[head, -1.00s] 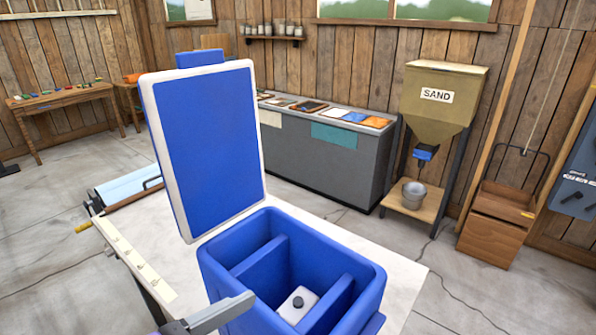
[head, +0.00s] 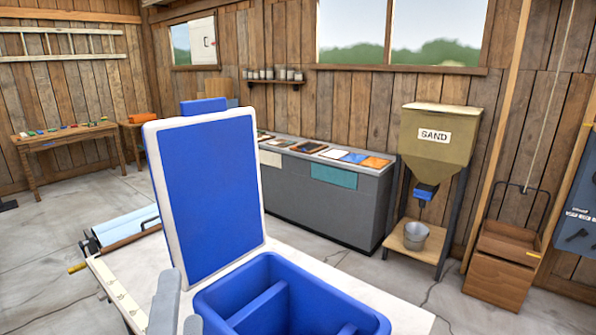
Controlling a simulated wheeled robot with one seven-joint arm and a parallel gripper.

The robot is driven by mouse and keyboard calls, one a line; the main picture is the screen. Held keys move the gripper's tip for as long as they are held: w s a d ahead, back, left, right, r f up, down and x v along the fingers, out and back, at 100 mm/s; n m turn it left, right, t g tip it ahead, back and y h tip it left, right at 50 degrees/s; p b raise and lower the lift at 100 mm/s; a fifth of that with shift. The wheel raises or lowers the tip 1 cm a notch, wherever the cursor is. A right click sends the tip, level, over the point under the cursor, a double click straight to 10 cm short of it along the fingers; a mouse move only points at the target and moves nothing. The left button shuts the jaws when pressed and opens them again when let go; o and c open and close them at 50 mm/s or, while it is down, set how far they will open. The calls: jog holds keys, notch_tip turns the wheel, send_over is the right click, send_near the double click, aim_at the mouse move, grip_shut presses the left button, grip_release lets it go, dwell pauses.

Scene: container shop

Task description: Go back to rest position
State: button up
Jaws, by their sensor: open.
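My gripper (head: 178,302) shows at the bottom edge, left of the blue box (head: 207,303). Its two grey fingers point upward and stand apart, with nothing visible between them. The box stands open on a pale table (head: 120,285), and its blue lid (head: 205,190) with a white rim stands upright at the box's left back. Inner dividers show in the box, but its lower part is cut off by the picture's edge.
A grey counter (head: 330,205) with sample tiles stands behind the table. To the right are a sand hopper (head: 440,135), a metal bucket (head: 415,236) under it and a wooden cart (head: 498,275). A workbench (head: 70,140) stands at the far left. Bare floor lies between.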

jog(key=s+d+f+m+g+y, duration=0.3)
jog(key=s+d+f+m+y, duration=0.35)
jog(key=d+f, duration=0.75)
jog(key=s+d+f+m+h, duration=0.4)
jog(key=s+d+m+h, duration=0.2)
jog(key=s+d, duration=0.4)
jog(key=s+d+f+m+g+h, duration=0.1)
jog(key=s+d+f+m+h, duration=0.4)
jog(key=s+d+m, duration=0.4)
jog(key=shift+s+d+g+h, duration=0.35)
jog(key=shift+s+d, duration=0.1)
jog(key=shift+s, duration=0.8)
jog(key=shift+m, duration=0.25)
